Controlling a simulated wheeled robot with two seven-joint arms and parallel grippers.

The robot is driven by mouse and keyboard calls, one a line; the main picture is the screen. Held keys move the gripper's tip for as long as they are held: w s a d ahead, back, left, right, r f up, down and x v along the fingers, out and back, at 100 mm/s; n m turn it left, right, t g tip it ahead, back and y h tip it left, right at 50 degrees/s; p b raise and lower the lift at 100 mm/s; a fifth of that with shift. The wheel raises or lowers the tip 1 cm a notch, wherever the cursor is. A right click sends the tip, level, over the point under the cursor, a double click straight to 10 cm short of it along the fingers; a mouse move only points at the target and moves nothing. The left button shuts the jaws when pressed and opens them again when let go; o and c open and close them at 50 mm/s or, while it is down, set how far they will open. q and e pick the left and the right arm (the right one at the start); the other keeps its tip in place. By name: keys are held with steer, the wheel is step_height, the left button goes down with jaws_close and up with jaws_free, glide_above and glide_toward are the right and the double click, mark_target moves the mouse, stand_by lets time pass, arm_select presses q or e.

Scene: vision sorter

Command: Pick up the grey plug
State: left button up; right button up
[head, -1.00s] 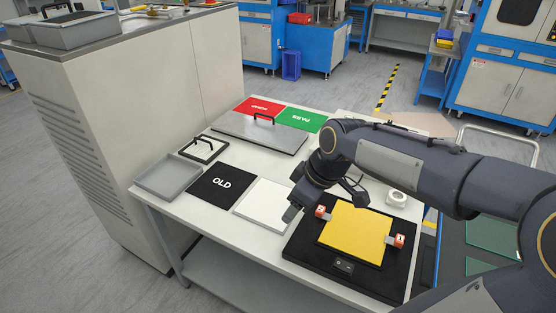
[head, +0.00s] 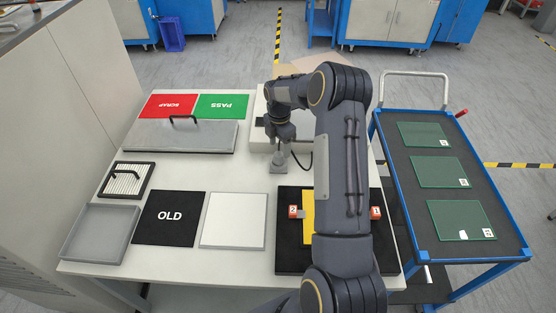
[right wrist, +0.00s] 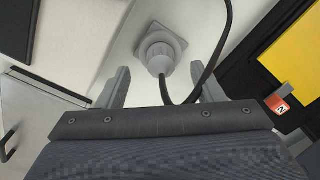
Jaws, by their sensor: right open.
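The grey plug (right wrist: 157,58) shows in the right wrist view as a round ribbed body on a square grey base, with a dark cable curving off it. My right gripper (right wrist: 166,76) is open, its two fingers on either side of the plug's line and apart from it. The plug lies just beyond the fingertips, not gripped. In the head view my right gripper (head: 280,148) points down over the table's back part, and my arm hides part of that area. My left gripper is not in view.
A yellow board in a black fixture (head: 288,258) is partly hidden by my arm. A white pad (head: 233,220), a black OLD mat (head: 170,230) and a grey tray (head: 100,232) lie to the left. A blue cart (head: 385,170) with green panels stands to the right.

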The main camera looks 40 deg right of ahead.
mark_target(279, 150)
steer(key=f, duration=0.1)
steer(key=f+b, duration=0.1)
steer(key=f, duration=0.1)
steer(key=f+b, duration=0.1)
steer(key=shift+a+f, duration=0.25)
steer(key=shift+f, duration=0.1)
steer(key=shift+s+r, duration=0.1)
steer(key=shift+c, duration=0.3)
steer(key=c, duration=1.1)
step_height(279, 150, up, 10)
steer(key=p, duration=0.5)
steer(key=shift+p, duration=0.35)
